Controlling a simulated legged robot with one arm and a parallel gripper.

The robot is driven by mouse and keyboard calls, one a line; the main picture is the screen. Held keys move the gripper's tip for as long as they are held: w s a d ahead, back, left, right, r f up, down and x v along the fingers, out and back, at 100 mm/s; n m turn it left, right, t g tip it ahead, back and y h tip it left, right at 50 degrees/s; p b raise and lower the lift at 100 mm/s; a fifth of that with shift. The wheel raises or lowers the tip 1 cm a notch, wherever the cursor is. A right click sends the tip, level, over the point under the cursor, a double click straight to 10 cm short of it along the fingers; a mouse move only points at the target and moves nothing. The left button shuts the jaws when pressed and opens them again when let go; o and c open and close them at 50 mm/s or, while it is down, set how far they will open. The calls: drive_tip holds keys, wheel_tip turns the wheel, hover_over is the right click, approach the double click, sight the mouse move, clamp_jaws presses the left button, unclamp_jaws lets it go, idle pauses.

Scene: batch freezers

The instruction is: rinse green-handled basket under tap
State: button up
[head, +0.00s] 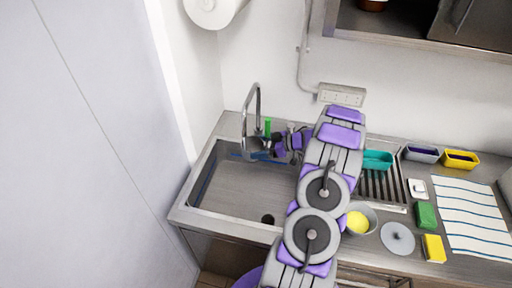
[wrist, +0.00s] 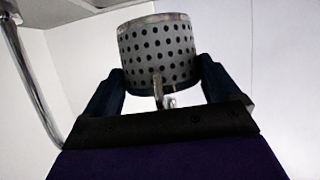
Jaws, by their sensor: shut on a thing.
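A perforated grey metal basket (wrist: 157,50) fills the space between the two dark fingers of my gripper (wrist: 161,78) in the wrist view. My gripper is shut on it. In the head view the gripper (head: 280,142) is over the back of the sink, and the basket (head: 257,144) is just left of it, close to the tap. A green upright handle (head: 267,127) shows there beside the tap spout. The chrome gooseneck tap (head: 245,105) stands at the sink's back left; its pipe also shows at left in the wrist view (wrist: 30,75). Whether water runs, I cannot tell.
The steel sink (head: 235,187) has an open basin with a dark drain. My arm crosses its right side. To the right are a ribbed drainer (head: 378,186), a bowl with a yellow thing (head: 358,222), sponges, small tubs and a striped cloth (head: 475,218). A wall stands left.

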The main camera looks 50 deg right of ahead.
drive_tip(key=shift+s+a, duration=0.1)
drive_tip(key=s+a+b, duration=0.1)
drive_tip(key=s+a, duration=0.4)
drive_tip(key=s, duration=0.1)
idle(0.9)
drive_tip(key=shift+r, duration=0.1)
idle(1.1)
drive_tip(key=s+a+r+p, duration=0.1)
drive_tip(key=s+a+r, duration=0.2)
drive_tip(key=r, duration=0.1)
drive_tip(key=shift+s+a+p, duration=0.15)
drive_tip(key=shift+s+p, duration=0.2)
drive_tip(key=shift+p, duration=0.05)
idle(0.3)
